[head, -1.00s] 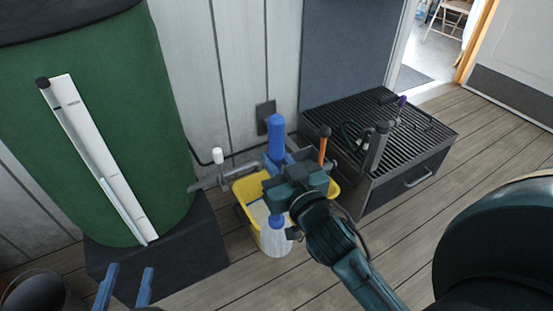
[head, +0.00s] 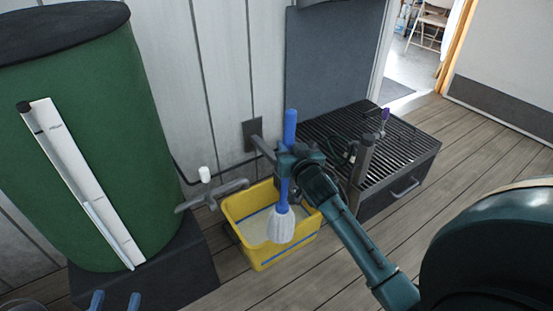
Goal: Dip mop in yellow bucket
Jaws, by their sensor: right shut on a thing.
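My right gripper (head: 287,160) is shut on the blue handle of the mop (head: 290,128). The mop is nearly upright, its white strand head (head: 281,226) hanging down. In the head view the strands overlap the opening and near rim of the yellow bucket (head: 255,256); they look above it, but their exact height is hard to tell. The bucket stands on the floor with a pale, greyish surface inside. My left gripper (head: 115,301) shows only as two blue fingertips at the bottom left edge, apart and empty, far from the bucket.
A green barrel (head: 100,110) with a white gauge strip stands on a dark base at left. A tap (head: 208,192) with a white knob juts toward the bucket. A slatted grate bench (head: 400,150) stands right of the bucket. The plank floor (head: 290,285) in front is clear.

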